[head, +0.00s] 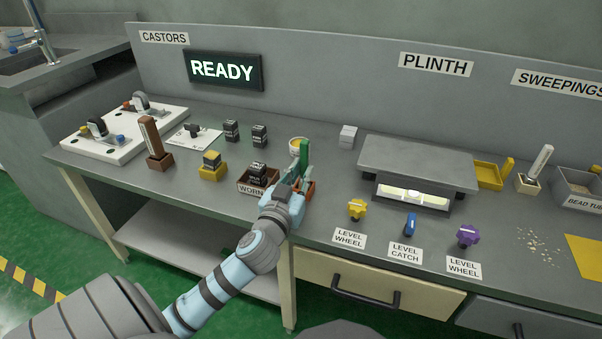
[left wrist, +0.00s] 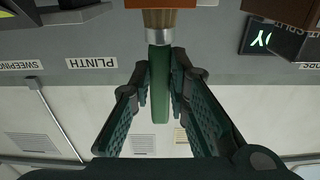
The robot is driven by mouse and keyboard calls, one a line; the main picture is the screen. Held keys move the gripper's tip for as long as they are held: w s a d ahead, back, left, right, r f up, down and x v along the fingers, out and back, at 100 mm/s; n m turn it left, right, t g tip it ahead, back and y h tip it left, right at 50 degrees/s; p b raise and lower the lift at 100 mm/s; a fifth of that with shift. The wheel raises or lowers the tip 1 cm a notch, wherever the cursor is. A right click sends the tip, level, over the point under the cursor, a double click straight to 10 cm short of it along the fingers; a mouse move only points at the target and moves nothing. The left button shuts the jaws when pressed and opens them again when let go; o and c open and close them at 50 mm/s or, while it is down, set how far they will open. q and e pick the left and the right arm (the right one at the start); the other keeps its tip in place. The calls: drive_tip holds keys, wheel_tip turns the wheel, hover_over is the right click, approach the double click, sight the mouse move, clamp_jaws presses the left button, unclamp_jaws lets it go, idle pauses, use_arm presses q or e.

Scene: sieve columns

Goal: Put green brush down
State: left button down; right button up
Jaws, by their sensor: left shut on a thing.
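The green brush (head: 304,150) stands roughly upright over the bench in the head view. My left gripper (head: 297,186) is shut on its green handle. In the left wrist view the green handle (left wrist: 160,90) lies between the two fingers, with a tan and brown brush end above it. That end meets an orange-brown holder (left wrist: 130,3) at the picture's top edge. In the head view the holder (head: 309,190) is partly hidden behind my gripper. I cannot tell whether the bristles rest in it. My right gripper is not in view.
A brown tray (head: 243,186) with dark blocks stands just left of the gripper. A small yellow-topped pot (head: 298,142) is behind it. A yellow level wheel (head: 357,208) and a grey plinth (head: 415,160) are to the right. A sign (head: 222,70) reads READY.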

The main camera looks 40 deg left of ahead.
use_arm(q)
drive_tip(key=c, duration=1.6)
unclamp_jaws()
drive_tip(key=shift+o, duration=0.3)
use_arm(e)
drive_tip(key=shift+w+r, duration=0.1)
use_arm(q)
drive_tip(key=shift+r, duration=0.2)
drive_tip(key=shift+r+p, duration=0.65)
drive_tip(key=shift+p, duration=0.1)
drive_tip(key=v, duration=1.2)
drive_tip(key=shift+f, duration=0.25)
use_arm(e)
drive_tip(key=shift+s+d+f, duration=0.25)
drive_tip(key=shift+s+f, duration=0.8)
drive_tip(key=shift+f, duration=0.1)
